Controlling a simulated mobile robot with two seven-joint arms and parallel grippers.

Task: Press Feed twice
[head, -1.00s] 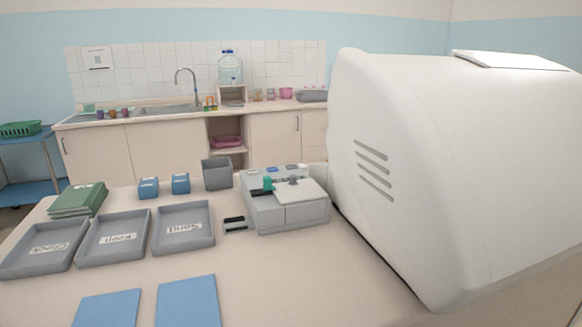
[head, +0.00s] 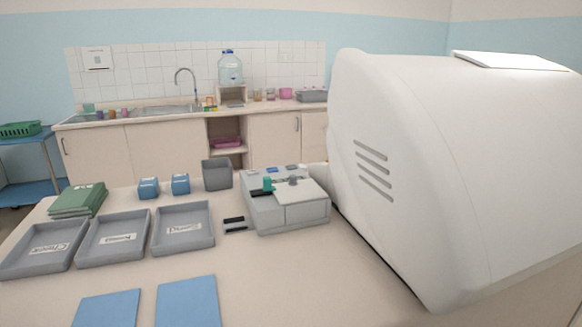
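A light grey machine (head: 285,203) with a flat pale lid stands on the table, left of a large white rounded housing. Small coloured parts show on its top: a blue one (head: 271,170) at the back and a teal one (head: 267,184) near the left. I cannot read any label, so I cannot tell which part is Feed. Neither of my grippers is in the head view.
The large white housing (head: 440,150) fills the right side. Grey trays (head: 183,243) with labels, a grey bin (head: 217,174), blue boxes (head: 148,188), green folded items (head: 78,199) and blue mats (head: 188,302) lie on the table. The front middle is clear.

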